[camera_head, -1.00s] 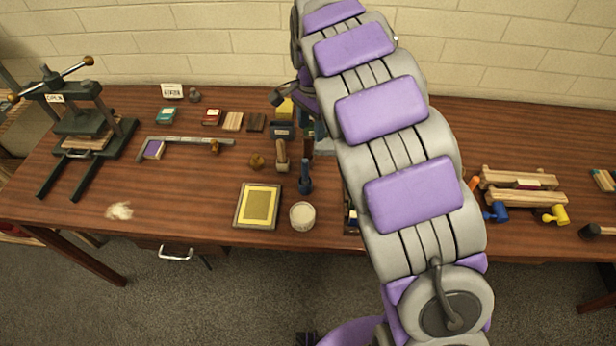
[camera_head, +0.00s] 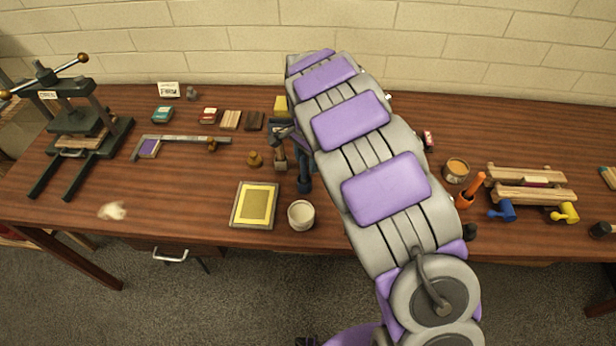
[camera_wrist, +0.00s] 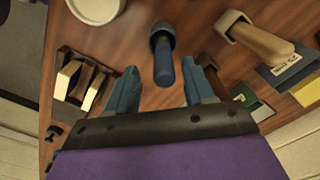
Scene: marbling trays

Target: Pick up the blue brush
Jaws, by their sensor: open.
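The blue brush (camera_head: 304,184) stands upright on the brown table, partly hidden by my arm in the head view. In the wrist view the blue brush (camera_wrist: 163,58) shows from above, its handle pointing up toward the camera. My gripper (camera_wrist: 166,78) is open, with one blue-grey finger on each side of the handle. Gaps show between the fingers and the brush in that view. How deep the handle reaches between the fingers is hard to tell. In the head view my arm mostly hides the gripper.
A white cup (camera_head: 301,215) and a yellow framed tray (camera_head: 255,206) stand close to the brush. A tan-handled tool (camera_wrist: 255,38) is right of the brush in the wrist view. Dark-and-tan blocks (camera_wrist: 78,80) lie to its left. The press (camera_head: 75,130) is far left.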

